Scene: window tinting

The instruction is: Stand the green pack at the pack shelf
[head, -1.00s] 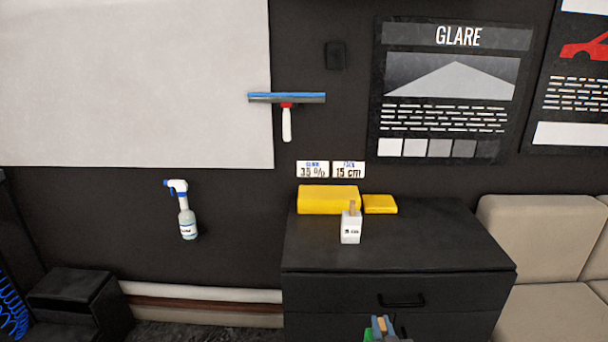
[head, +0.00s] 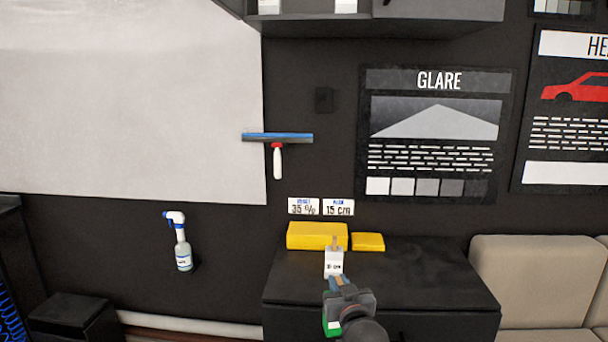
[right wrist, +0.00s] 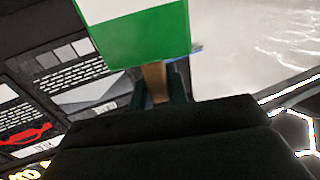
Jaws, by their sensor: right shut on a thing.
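My right gripper (head: 337,284) is shut on the green pack (head: 330,326), which hangs below the fingers in front of the dark cabinet, mostly hidden by my wrist. The right wrist view shows this pack (right wrist: 140,38) as a green and white block, with its brown tab (right wrist: 155,80) between the fingers. A white pack (head: 334,264) with a brown tab stands upright on the cabinet top. A dark wall unit (head: 440,10) is at the top edge; whether it is the pack shelf I cannot tell. My left gripper is not in view.
Yellow blocks (head: 316,236) lie at the back of the cabinet top (head: 430,275), whose right part is clear. Two label cards (head: 303,206) and a squeegee (head: 278,150) are on the wall. A spray bottle (head: 181,245) is at left. A beige sofa (head: 520,265) stands right.

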